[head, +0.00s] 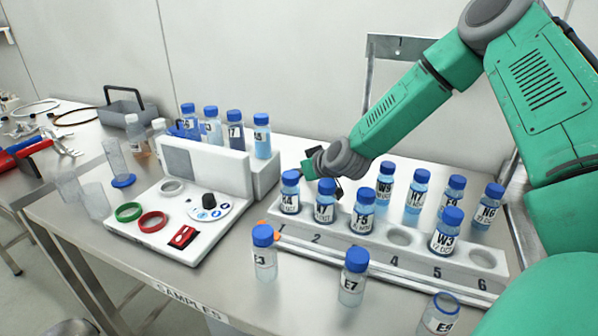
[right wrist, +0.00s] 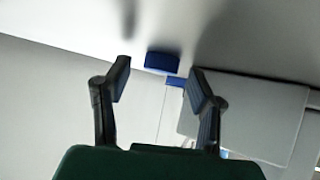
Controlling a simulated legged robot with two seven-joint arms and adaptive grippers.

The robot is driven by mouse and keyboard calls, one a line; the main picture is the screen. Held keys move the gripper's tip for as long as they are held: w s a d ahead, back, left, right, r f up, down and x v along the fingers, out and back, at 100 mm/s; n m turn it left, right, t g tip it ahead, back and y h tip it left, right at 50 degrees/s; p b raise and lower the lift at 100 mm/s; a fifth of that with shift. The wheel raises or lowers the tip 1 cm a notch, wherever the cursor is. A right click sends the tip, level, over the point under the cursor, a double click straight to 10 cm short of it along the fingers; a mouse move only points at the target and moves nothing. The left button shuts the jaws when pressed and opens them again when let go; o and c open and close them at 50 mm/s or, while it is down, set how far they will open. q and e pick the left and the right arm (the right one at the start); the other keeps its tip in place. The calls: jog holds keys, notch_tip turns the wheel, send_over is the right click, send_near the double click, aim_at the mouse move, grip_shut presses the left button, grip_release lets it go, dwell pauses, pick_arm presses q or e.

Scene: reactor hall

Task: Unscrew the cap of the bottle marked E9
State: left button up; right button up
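A clear bottle (head: 440,313) at the bottom right of the head view carries a label that seems to read E9. It stands on the table, cut off by the frame edge. Its top shows a blue rim around a pale middle, unlike the solid blue caps elsewhere. A rear rack bottle (head: 452,193) has a similar label, too small to read surely. My right gripper (head: 322,176) is behind the rack's left end, partly hidden. In the right wrist view its fingers (right wrist: 160,80) are apart. A blue cap-like piece (right wrist: 162,62) shows beyond them, touching neither finger. My left gripper is out of view.
A white rack (head: 397,237) holds several blue-capped bottles. Bottles E3 (head: 264,255) and E7 (head: 353,278) stand in front of it. A white device (head: 185,213) with red and green rings is on the left. A grey caddy (head: 128,108) stands behind.

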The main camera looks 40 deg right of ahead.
jog(key=p+v, duration=0.1)
jog(key=v, duration=0.9)
jog(key=shift+s+r+p, duration=0.1)
jog(key=shift+r+p, duration=0.15)
jog(key=shift+p, duration=0.1)
jog(key=shift+v, duration=0.8)
